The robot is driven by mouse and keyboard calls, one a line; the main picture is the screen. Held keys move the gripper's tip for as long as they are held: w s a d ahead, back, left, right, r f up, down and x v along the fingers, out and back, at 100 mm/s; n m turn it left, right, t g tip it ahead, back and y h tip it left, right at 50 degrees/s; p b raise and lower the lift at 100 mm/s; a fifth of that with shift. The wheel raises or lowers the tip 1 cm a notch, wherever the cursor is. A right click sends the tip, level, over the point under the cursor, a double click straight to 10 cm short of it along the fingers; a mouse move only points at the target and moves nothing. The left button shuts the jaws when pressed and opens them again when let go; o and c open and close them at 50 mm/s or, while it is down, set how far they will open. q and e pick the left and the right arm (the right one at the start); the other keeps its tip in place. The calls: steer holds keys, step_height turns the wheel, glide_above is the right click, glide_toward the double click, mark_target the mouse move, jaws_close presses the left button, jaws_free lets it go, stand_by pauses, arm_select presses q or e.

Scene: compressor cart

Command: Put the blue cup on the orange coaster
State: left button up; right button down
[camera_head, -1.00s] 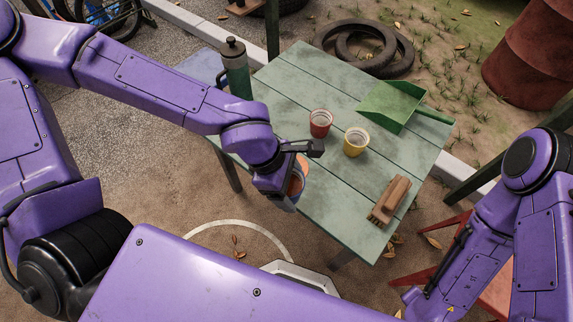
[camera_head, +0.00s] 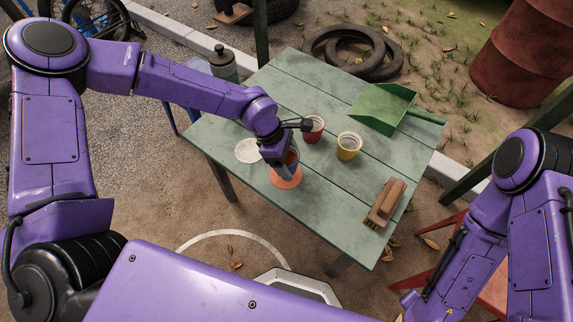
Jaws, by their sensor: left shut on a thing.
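My left gripper (camera_head: 291,137) is shut on the blue cup (camera_head: 284,167) and reaches over the near left part of the green table (camera_head: 330,215). The cup is largely hidden behind the gripper; it looks roughly upright. The orange coaster (camera_head: 287,183) lies flat on the table directly below the cup, its near rim showing. I cannot tell whether the cup's base touches the coaster or is just above it. My right arm is at the lower right, and its fingers do not show.
A white coaster (camera_head: 248,151) lies left of the gripper. A red cup (camera_head: 314,129) stands close to its right, and a yellow cup (camera_head: 348,147) beyond that. A brush (camera_head: 386,203), a green dustpan (camera_head: 382,108) and a dark flask (camera_head: 223,65) are around the table.

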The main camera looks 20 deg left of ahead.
arm_select(q)
steer(key=shift+w+f, duration=0.25)
steer(key=shift+f, duration=1.55)
steer(key=shift+f+b, duration=0.1)
steer(key=shift+b, duration=0.2)
steer(key=o, duration=1.2)
steer(key=shift+c, duration=0.2)
steer(key=shift+r, duration=0.25)
steer(key=p+v, duration=0.2)
steer(key=v, duration=0.9)
steer(key=shift+a+r, duration=0.2)
steer(key=shift+r, duration=0.15)
steer(key=shift+s, duration=0.1)
